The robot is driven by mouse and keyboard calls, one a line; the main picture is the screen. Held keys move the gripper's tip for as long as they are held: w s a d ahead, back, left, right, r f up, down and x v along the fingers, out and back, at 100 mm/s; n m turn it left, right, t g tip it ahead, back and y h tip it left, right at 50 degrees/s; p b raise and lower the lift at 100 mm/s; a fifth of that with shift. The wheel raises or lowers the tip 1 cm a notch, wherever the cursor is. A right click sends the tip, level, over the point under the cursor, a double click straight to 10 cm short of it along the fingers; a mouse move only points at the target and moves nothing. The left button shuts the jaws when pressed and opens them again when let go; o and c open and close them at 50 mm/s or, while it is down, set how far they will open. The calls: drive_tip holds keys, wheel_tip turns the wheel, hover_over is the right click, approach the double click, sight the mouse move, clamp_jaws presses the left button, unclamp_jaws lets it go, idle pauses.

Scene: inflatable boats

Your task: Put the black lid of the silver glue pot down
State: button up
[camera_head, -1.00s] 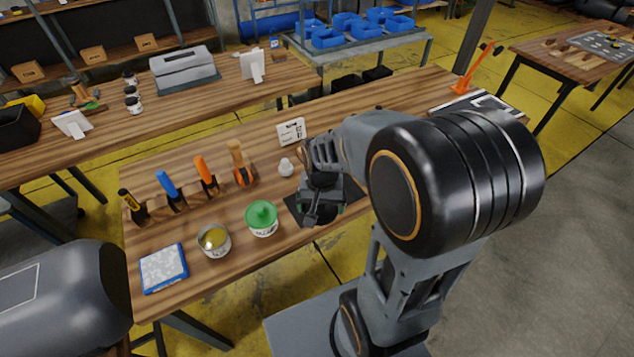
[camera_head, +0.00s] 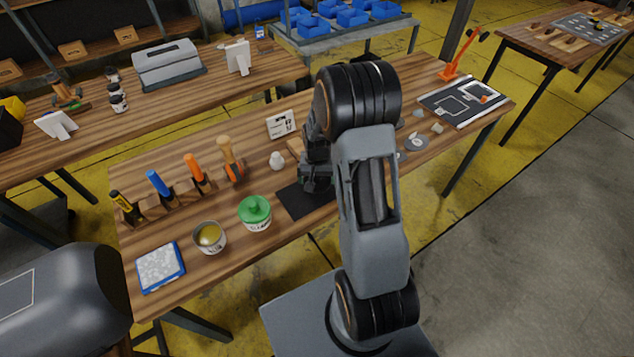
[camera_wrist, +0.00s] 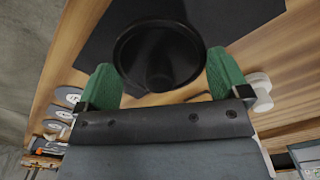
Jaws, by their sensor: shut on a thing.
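The black lid (camera_wrist: 160,48) is round with a raised knob, and it sits between the green fingertips of my gripper (camera_wrist: 163,72) in the wrist view. My gripper is shut on it. The dark mat (camera_wrist: 215,18) lies behind the lid; I cannot tell whether the lid touches it. In the head view my gripper (camera_head: 316,180) is over the right part of the mat (camera_head: 295,202), and my arm hides part of that area. The silver glue pot (camera_head: 209,238) stands open at the front left, with yellow glue showing inside.
A pot with a green lid (camera_head: 255,212) stands between the silver pot and the mat. A white knob-shaped thing (camera_head: 277,161) and a small sign (camera_head: 281,124) stand behind the mat. A tool rack (camera_head: 180,202) is at left, and a blue-edged pad (camera_head: 160,267) at the front left.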

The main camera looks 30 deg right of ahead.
sight(317, 183)
drive_tip(key=shift+w+d+f, duration=0.15)
drive_tip(key=shift+w+f, duration=0.05)
drive_tip(key=shift+f, duration=1.65)
drive_tip(key=shift+f, duration=0.15)
drive_tip(key=o, duration=0.5)
drive_tip(key=shift+o, duration=0.2)
